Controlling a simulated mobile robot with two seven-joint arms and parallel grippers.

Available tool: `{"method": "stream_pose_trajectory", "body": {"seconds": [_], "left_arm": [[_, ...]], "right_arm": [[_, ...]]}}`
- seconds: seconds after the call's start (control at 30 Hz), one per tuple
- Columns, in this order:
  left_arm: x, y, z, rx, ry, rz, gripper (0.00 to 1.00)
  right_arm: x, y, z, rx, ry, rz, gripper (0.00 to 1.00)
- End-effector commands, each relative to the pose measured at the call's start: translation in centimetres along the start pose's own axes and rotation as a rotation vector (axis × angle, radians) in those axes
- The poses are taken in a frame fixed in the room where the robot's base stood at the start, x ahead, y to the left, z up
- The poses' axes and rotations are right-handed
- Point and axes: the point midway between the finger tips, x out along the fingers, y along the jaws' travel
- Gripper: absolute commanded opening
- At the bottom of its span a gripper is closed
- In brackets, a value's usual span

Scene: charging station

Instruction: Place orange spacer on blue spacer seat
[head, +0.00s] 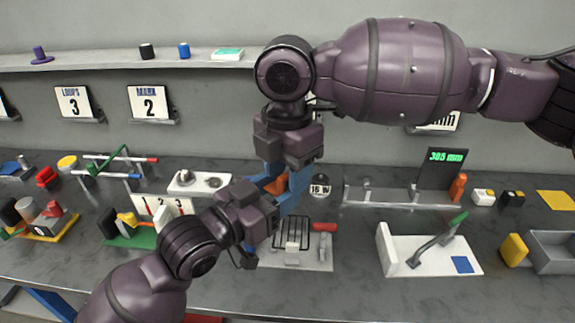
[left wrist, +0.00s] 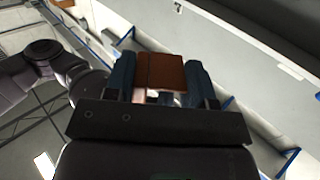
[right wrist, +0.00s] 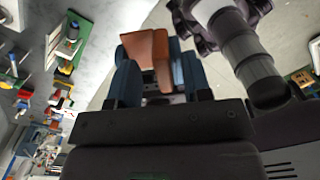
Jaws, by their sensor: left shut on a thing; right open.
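An orange spacer (head: 277,184) is held up above the bench where my two grippers meet in the head view. My left gripper (head: 270,181) is shut on it; the spacer shows between the blue fingers in the left wrist view (left wrist: 165,72). My right gripper (head: 287,190) points down at the same place and is open. In the right wrist view the spacer (right wrist: 148,48) lies at its fingertips, partly between them; contact is unclear. A flat blue square (head: 462,265), apparently the blue spacer seat, lies bare on a white board (head: 400,262) at right.
A green-handled lever (head: 437,240) stands on the white board beside the blue square. A grey tray (head: 555,250) and yellow block (head: 514,250) are to its right. A wire rack with a red handle (head: 322,227) sits below the grippers. A rail (head: 390,195) runs behind.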

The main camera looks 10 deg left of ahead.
Motion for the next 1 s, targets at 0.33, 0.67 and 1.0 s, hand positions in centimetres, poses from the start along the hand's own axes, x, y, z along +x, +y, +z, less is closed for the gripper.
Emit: {"method": "stream_pose_trajectory", "body": {"seconds": [0.33, 0.67, 1.0], "left_arm": [[0.0, 0.04, 0.0, 0.0, 0.0, 0.001, 0.28], [0.0, 0.09, -0.03, 0.0, 0.001, 0.002, 0.8], [-0.55, 0.0, 0.03, 0.0, 0.0, 0.0, 0.8]], "right_arm": [[-0.02, 0.03, -0.01, 0.0, 0.0, 0.001, 0.02], [-0.05, 0.05, -0.02, 0.0, 0.0, 0.002, 0.0], [-0.03, 0.02, 0.0, 0.0, 0.0, 0.001, 0.0]]}}
